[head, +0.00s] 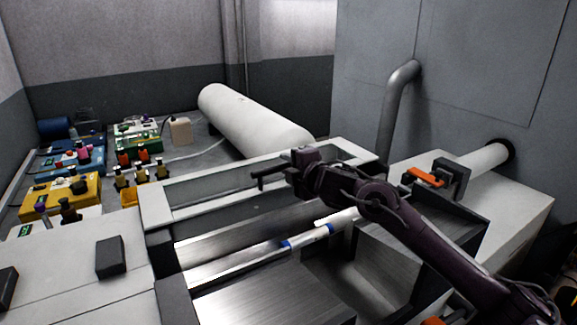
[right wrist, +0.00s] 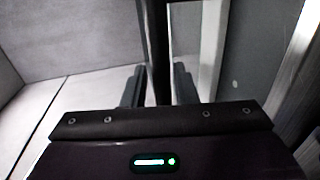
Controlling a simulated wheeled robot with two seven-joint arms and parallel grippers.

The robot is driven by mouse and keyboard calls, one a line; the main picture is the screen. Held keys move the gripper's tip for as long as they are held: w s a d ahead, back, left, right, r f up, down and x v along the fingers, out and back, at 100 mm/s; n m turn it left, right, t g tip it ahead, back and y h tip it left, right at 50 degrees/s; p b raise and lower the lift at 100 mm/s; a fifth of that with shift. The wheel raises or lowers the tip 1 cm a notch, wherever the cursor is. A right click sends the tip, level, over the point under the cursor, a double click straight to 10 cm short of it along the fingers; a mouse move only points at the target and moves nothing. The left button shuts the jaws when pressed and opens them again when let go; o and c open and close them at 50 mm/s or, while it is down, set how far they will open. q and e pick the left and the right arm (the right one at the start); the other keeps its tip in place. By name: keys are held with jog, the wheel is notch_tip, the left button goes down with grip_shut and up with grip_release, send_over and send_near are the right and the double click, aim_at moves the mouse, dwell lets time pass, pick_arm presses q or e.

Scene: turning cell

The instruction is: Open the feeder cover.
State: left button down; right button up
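The feeder's white-framed cover (head: 158,204), with a long grey window panel, lies across the middle of the head view behind the steel trough. My right gripper (head: 259,180) is over the cover's frame, its fingers pointing left. In the right wrist view the two fingers (right wrist: 159,88) stand apart, with a dark upright bar (right wrist: 154,40) between them in the picture. I cannot tell whether the fingers touch that bar. My right forearm hides part of the cover's right end. My left gripper does not show.
A steel trough (head: 255,292) holds a bar with blue rings (head: 308,238) in front of the cover. A white cylinder (head: 250,122) lies behind. Yellow (head: 75,196) and blue units stand at left. A pipe (head: 395,105) and grey cabinet (head: 460,80) bound the right.

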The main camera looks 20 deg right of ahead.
jog(key=shift+o, duration=0.6)
jog(key=shift+w+f, duration=0.15)
jog(key=shift+w, duration=0.05)
jog(key=shift+s, duration=0.1)
jog(key=shift+s, duration=0.25)
jog(key=b+v, duration=0.2)
jog(key=v, duration=0.5)
